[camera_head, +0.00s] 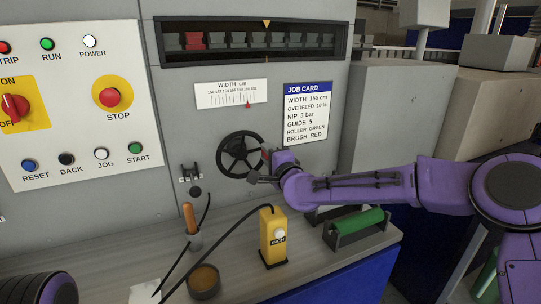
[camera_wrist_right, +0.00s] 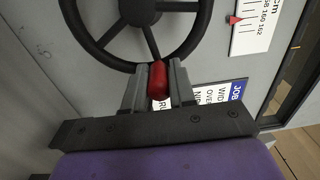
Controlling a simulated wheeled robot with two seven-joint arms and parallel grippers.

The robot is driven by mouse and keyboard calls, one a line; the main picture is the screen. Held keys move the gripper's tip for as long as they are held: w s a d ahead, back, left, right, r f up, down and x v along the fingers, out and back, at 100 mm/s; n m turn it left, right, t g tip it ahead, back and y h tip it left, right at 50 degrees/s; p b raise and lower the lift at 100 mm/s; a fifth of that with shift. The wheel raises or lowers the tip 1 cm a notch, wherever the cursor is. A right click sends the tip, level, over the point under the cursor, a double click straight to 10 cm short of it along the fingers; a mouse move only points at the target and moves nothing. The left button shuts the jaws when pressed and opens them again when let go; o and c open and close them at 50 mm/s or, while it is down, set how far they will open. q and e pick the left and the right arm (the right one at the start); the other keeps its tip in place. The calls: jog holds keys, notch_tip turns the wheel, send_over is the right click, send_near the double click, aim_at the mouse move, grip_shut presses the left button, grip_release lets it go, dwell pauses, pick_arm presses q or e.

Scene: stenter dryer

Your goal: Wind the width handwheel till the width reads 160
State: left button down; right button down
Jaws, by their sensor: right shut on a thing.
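The dark handwheel (camera_head: 232,163) is on the grey panel below the width scale (camera_head: 225,95). It also fills the top of the right wrist view (camera_wrist_right: 108,58). My right gripper (camera_head: 260,168) is at the wheel's right side, shut on its red knob (camera_wrist_right: 158,80), which shows between the two fingers in the right wrist view (camera_wrist_right: 156,88). The red width pointer (camera_head: 248,105) is near the right end of the scale. In the right wrist view the pointer (camera_wrist_right: 233,20) is close to the 160 mark. My left gripper is out of view.
A job card (camera_head: 307,113) is right of the wheel. On the ledge below are a yellow box (camera_head: 273,237), a green roller (camera_head: 357,222), a round tin (camera_head: 204,281) and a wooden-handled tool (camera_head: 189,217). A button panel (camera_head: 70,110) is at left.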

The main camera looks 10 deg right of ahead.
jog(key=c, duration=0.9)
grip_release()
jog(key=shift+c, duration=0.2)
jog(key=shift+s+f, duration=0.1)
jog(key=shift+s, duration=0.15)
jog(key=s+d+b, duration=0.2)
jog(key=s, duration=0.7)
jog(key=shift+s, duration=0.4)
jog(key=shift+f, duration=0.1)
